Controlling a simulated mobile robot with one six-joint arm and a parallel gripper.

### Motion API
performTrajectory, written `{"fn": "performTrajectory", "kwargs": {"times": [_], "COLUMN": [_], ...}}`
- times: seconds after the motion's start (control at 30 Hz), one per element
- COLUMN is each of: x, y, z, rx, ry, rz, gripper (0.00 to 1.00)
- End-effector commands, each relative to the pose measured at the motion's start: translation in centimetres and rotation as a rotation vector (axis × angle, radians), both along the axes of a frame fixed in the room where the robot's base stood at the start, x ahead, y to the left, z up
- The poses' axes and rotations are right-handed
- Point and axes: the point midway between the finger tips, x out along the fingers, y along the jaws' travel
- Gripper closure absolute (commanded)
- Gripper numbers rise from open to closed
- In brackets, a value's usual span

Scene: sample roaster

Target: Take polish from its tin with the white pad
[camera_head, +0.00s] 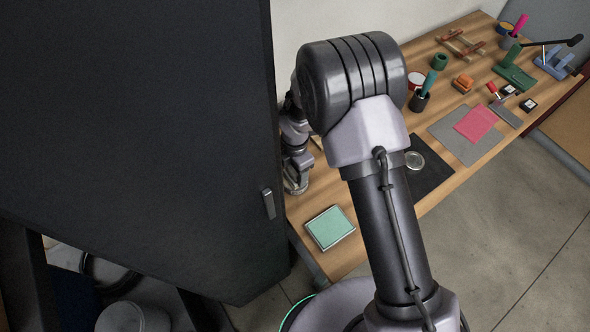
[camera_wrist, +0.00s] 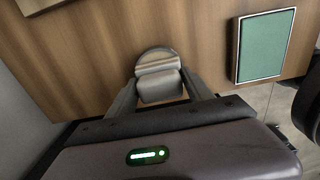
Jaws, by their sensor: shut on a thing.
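My gripper (camera_wrist: 159,82) is shut on a pale block that looks like the white pad (camera_wrist: 160,89), held between the two fingers in the wrist view. Just beyond the pad, a round grey rim (camera_wrist: 153,54) shows, which looks like the polish tin. A tan band lies between rim and pad, and the pad hides the rest. I cannot tell whether the pad touches the polish. In the head view my gripper (camera_head: 296,180) is low over the bench's left end, beside the dark door; the pad and tin cannot be made out there.
A green pad in a pale frame (camera_head: 329,228) lies near the bench's front edge; it also shows in the wrist view (camera_wrist: 264,46). A dark door (camera_head: 150,130) stands close left. A silver round thing (camera_head: 414,160) lies on a black mat (camera_head: 432,175). Tools crowd the far end.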

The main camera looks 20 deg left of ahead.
Motion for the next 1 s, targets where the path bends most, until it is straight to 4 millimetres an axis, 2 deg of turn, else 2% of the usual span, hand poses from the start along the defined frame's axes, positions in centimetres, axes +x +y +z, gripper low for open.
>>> {"fn": "performTrajectory", "kwargs": {"times": [0.4, 1.0], "x": [-0.1, 0.0], "y": [-0.1, 0.0], "z": [0.3, 7.0], "rx": [-0.001, -0.001], "ry": [0.002, 0.001], "rz": [0.0, 0.0], "gripper": [0.73, 0.73]}}
